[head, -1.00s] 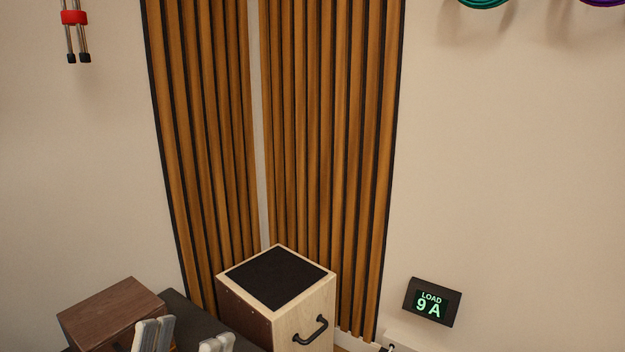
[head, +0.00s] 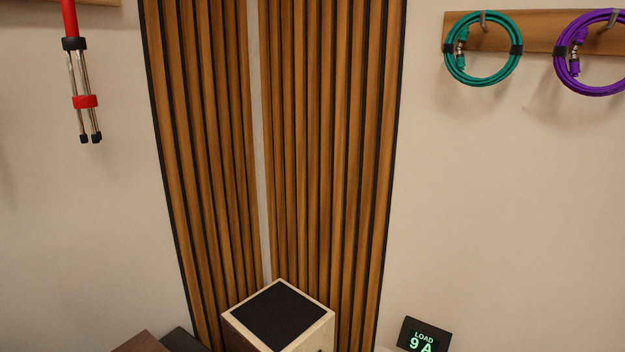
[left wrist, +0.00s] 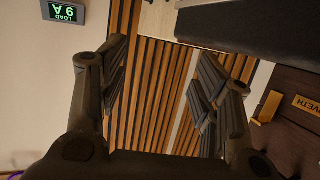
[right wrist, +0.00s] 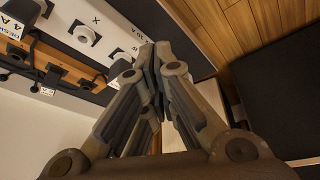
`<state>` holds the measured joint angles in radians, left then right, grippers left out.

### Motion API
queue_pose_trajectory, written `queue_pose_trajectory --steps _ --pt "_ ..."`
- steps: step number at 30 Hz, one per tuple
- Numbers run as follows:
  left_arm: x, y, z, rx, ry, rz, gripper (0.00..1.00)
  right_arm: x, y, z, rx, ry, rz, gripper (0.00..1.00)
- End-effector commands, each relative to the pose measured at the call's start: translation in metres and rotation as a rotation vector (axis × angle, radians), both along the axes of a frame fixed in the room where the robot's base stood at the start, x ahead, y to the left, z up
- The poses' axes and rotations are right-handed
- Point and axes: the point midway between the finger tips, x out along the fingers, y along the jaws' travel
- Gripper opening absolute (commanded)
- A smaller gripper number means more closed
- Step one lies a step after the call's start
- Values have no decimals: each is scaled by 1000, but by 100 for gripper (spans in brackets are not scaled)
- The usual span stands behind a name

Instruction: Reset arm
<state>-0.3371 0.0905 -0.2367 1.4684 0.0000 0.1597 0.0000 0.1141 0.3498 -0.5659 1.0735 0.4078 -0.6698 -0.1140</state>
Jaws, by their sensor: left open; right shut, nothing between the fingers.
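My left gripper (left wrist: 160,80) shows in the left wrist view with its fingers spread wide and nothing between them. The slatted wood panel shows behind the fingers. My right gripper (right wrist: 155,65) shows in the right wrist view with its fingertips together and nothing held. Its fingertips appear in front of a white panel with round sockets (right wrist: 84,34), and I cannot tell how far apart they are. Neither gripper shows in the head view now.
A wooden box with a black top (head: 279,316) stands in the corner before slatted wood panels (head: 325,150). A load display (head: 424,338) reads 9 A. Green (head: 483,80) and purple (head: 585,88) cables hang at right. A red stand with metal legs (head: 83,101) hangs at left.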

Motion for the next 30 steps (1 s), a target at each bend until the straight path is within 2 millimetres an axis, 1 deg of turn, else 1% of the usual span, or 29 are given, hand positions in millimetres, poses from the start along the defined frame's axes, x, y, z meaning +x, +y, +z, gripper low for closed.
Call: queue_pose_trajectory --steps 1,2,3,5,6,8,9,11,12,14,15,18,21,24,30 --pt "-17 6 -13 26 97 4 58 -24 -3 7 -3 20 -30 0" --pt "-28 10 -27 40 153 7 58 -36 -5 5 -6 29 -46 0" --pt "-43 16 -44 59 224 9 58 -53 -9 3 -11 40 -66 0" --pt "-70 25 -68 88 334 14 58 -80 -13 0 -17 57 -96 0" --pt "-90 31 -83 106 406 18 58 -100 -15 -2 -22 71 -112 0" --pt "-122 41 -102 134 515 22 58 -132 -17 -3 -29 94 -137 0" --pt "-146 48 -112 151 588 24 58 -155 -18 -3 -35 109 -152 0" --pt "-183 59 -126 178 696 28 58 -190 -18 -2 -39 136 -173 0" --pt "-207 65 -132 194 765 31 58 -213 -18 -1 -43 153 -185 0" --pt "-244 75 -139 218 863 36 58 -247 -16 2 -46 178 -202 0" --pt "-266 81 -142 231 921 37 58 -268 -15 4 -49 194 -210 0" --pt "-313 93 -146 259 1040 42 58 -311 -11 9 -51 225 -227 0" --pt "-344 101 -147 276 1115 45 58 -339 -8 12 -51 246 -236 0" --pt "-358 104 -148 283 1150 47 58 -351 -6 13 -52 255 -240 0" --pt "-359 104 -148 284 1152 47 58 -352 -6 13 -52 256 -240 0"
